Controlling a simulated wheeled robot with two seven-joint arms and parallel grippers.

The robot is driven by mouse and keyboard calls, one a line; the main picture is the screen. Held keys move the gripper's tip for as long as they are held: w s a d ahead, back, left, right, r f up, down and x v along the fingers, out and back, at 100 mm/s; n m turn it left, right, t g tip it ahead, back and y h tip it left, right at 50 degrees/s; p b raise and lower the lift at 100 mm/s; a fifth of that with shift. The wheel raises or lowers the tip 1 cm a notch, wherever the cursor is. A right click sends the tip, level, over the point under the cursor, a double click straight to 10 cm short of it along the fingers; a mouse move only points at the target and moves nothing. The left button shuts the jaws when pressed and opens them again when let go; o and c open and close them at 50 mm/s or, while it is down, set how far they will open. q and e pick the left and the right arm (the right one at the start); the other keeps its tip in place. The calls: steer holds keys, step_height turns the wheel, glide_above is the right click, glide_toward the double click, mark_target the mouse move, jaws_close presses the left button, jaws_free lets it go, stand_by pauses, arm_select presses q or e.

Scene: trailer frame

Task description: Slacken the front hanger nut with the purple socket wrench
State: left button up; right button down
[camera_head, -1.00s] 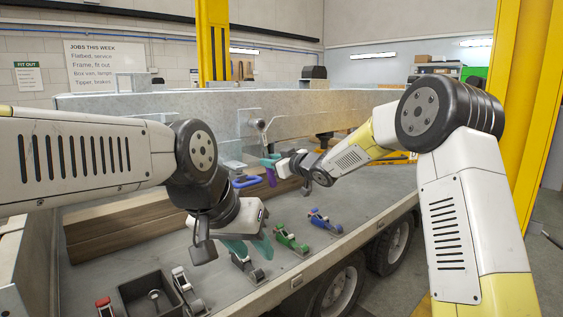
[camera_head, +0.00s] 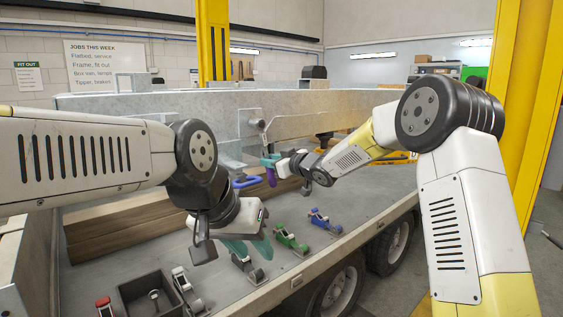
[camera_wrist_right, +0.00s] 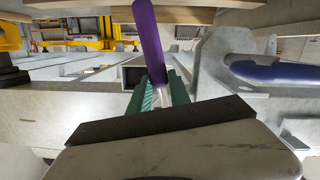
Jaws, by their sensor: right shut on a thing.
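The purple socket wrench hangs below my right gripper (camera_head: 268,161), its purple handle (camera_head: 271,177) pointing down. My right gripper is shut on it. A grey shaft runs up from the gripper towards a bracket (camera_head: 251,122) on the trailer frame (camera_head: 190,108). The front hanger nut cannot be made out clearly there, nor whether the socket is on it. In the right wrist view the purple handle (camera_wrist_right: 148,40) rises from between the teal fingers (camera_wrist_right: 158,94). My left gripper (camera_head: 250,247) is open and empty over the flatbed, its teal fingers apart.
A blue handle (camera_head: 245,182) lies left of the purple one. Green (camera_head: 290,239) and blue (camera_head: 325,221) clamp-like tools, a red-tipped one (camera_head: 104,305) and a dark box (camera_head: 150,293) sit on the bed (camera_head: 365,195). Wooden beams (camera_head: 125,225) lie behind my left arm.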

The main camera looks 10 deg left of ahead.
steer(key=shift+r, duration=0.1)
steer(key=shift+w+d+r+n, duration=0.3)
steer(key=shift+w+d+n, duration=0.3)
steer(key=shift+w+n, duration=0.2)
steer(key=shift+w+d+r+n+t, duration=0.45)
steer(key=shift+w+d+n, duration=0.2)
steer(key=shift+n, duration=0.15)
steer(key=shift+w+d+r+n+h, duration=0.3)
steer(key=shift+w+d+r+n, duration=0.25)
steer(key=shift+n, duration=0.25)
steer(key=shift+a, duration=0.1)
